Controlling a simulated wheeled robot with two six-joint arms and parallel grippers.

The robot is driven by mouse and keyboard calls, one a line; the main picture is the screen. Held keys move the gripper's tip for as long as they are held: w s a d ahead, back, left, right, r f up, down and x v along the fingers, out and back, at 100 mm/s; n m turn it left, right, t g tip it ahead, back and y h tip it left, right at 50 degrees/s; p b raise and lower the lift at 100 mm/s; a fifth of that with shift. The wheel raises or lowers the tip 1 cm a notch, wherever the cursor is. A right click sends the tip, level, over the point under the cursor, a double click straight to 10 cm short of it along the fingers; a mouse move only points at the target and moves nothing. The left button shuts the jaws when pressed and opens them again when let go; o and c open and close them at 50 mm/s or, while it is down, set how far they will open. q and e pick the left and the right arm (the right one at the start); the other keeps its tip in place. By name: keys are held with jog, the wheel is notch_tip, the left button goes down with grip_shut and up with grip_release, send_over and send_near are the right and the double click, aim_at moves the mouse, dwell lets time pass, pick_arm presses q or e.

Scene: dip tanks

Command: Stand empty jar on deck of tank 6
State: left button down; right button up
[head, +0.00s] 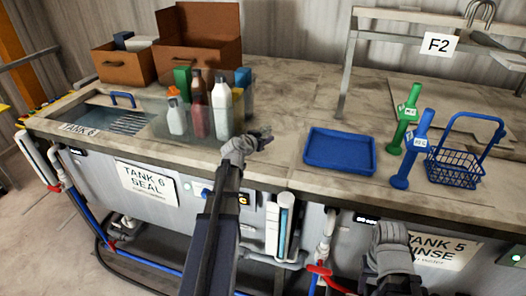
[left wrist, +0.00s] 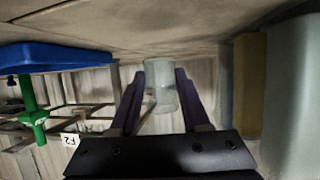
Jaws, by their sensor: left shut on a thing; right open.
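My left gripper (head: 264,140) is over the front part of the deck (head: 275,105), right of the bottles. In the left wrist view, which is upside down, its dark fingers (left wrist: 160,92) are shut on a clear, empty-looking jar (left wrist: 161,72). The jar cannot be made out in the head view. I cannot tell whether its base touches the deck. Tank 6 (head: 84,130) is an open basin at the left, with a blue handle over its slotted insert. My right gripper (head: 393,250) is open, low in front of the Tank 5 panel; its fingertips are hard to see.
A clear bin of several bottles (head: 221,108) stands left of my left gripper. A blue tray (head: 341,152), green and blue handled tools (head: 411,145) and a blue basket (head: 455,170) are to the right. Brown boxes (head: 125,66) stand behind. Deck between bin and tray is clear.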

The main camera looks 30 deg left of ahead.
aim_at(263, 153)
pick_arm(q)
notch_tip(263, 153, down, 4)
jog(key=b, duration=0.3)
jog(key=shift+r+b, duration=0.2)
jog(key=shift+b, duration=0.15)
jog(key=shift+f, duration=0.15)
jog(key=shift+c, duration=1.9)
grip_release()
jog(key=shift+s+r, duration=0.2)
jog(key=shift+r, duration=0.15)
jog(key=p+v, duration=0.4)
jog(key=v, duration=0.7)
jog(key=shift+s+p, duration=0.3)
